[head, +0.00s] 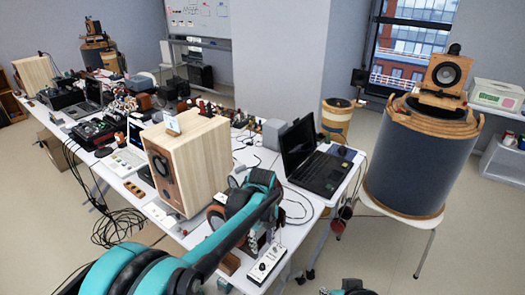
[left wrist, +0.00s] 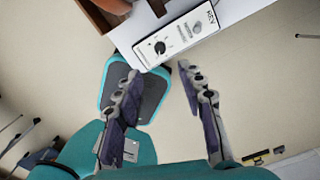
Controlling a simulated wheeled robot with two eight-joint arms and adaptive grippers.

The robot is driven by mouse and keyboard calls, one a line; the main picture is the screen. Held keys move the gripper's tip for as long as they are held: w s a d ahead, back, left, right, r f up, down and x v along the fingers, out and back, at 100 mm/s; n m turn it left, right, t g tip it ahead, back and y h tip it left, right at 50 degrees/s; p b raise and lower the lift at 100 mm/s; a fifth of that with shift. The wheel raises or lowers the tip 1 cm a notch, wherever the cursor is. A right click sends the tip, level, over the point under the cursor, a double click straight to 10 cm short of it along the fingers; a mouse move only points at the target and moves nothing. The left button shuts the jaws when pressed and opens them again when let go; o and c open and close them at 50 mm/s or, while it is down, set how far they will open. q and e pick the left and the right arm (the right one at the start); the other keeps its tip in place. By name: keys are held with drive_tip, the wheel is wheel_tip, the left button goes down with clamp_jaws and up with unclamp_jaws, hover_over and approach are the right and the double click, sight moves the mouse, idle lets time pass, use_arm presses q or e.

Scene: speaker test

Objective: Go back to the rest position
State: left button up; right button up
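My left arm comes in from the lower left of the head view and bends over the front end of the long white table (head: 185,232). My left gripper (head: 258,240) hangs near that end, partly hidden by the arm. In the left wrist view its two fingers (left wrist: 158,72) are spread apart with nothing between them. A white control box with a black knob (head: 266,264) lies at the table edge near the gripper; it also shows beyond the fingertips in the left wrist view (left wrist: 175,35).
A large grey drum with a speaker on top (head: 415,160) stands on a white stool at right. Cables hang at left.

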use_arm(q)
drive_tip(key=s+a+r+n+t, duration=0.3)
drive_tip(key=s+a+r+n, duration=0.6)
drive_tip(key=n, duration=0.4)
drive_tip(key=s+a+f+n+t, duration=0.3)
drive_tip(key=s+a+n, duration=0.5)
drive_tip(key=n, duration=0.8)
drive_tip(key=shift+s+a+f+t, duration=0.15)
drive_tip(key=shift+s+a+t, duration=0.25)
drive_tip(key=shift+s, duration=1.05)
drive_tip(key=shift+d, duration=0.1)
